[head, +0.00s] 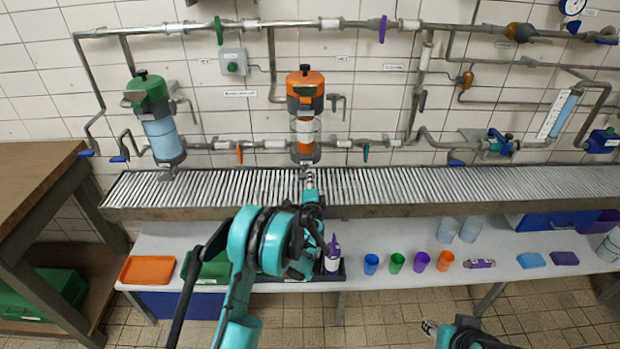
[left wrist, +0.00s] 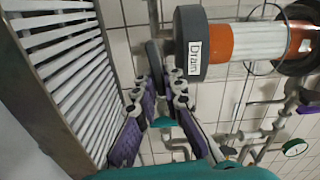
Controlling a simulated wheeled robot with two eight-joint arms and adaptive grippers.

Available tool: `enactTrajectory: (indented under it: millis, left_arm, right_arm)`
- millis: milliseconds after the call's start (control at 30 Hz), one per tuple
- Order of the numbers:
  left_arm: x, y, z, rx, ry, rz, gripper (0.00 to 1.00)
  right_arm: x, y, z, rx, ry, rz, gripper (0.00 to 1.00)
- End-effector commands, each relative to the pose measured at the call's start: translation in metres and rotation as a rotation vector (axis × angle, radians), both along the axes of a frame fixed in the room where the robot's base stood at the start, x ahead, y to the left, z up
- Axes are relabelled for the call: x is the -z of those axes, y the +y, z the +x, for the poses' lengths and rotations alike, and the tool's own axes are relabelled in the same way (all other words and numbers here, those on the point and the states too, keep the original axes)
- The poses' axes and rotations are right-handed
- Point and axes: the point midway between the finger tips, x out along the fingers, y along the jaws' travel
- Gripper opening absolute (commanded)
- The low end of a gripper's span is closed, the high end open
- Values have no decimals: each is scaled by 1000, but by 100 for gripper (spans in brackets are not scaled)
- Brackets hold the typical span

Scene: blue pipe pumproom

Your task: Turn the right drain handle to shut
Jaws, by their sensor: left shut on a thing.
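The orange filter unit (head: 305,110) hangs on the wall pipes, to the right of the green one. In the left wrist view, its dark grey end cap (left wrist: 190,45) carries a "Drain" label. A dark grey drain handle (left wrist: 154,58) stands beside this cap. My left gripper (head: 309,180) is just below the orange unit, above the slatted rack. In the left wrist view, its fingers (left wrist: 157,88) are closed around the near end of the handle. The handle is mostly hidden in the head view. My right gripper (head: 430,328) is low at the bottom edge, away from the pipes; its jaws are too small to judge.
The green filter unit (head: 155,115) is left along the same pipe. The slatted rack (head: 430,188) runs close under both units. Below it, a white bench (head: 350,285) holds cups, trays and a bottle. A wooden table (head: 30,175) stands at left.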

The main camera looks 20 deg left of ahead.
Motion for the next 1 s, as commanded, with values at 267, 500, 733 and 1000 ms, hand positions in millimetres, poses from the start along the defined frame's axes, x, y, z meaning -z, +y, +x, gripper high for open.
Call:
enactTrajectory:
  millis: [267,500,733,1000]
  left_arm:
    - [3,-1,-1,1,33,112,0]
    - [3,-1,0,2,44,149,0]
    - [3,-1,-1,2,44,152,0]
    - [3,-1,0,2,44,151,30]
  right_arm:
    - [0,0,0,0,0,0,40]
    - [0,0,0,0,0,0,40]
    - [0,0,0,0,0,0,40]
    - [0,0,0,0,0,0,40]
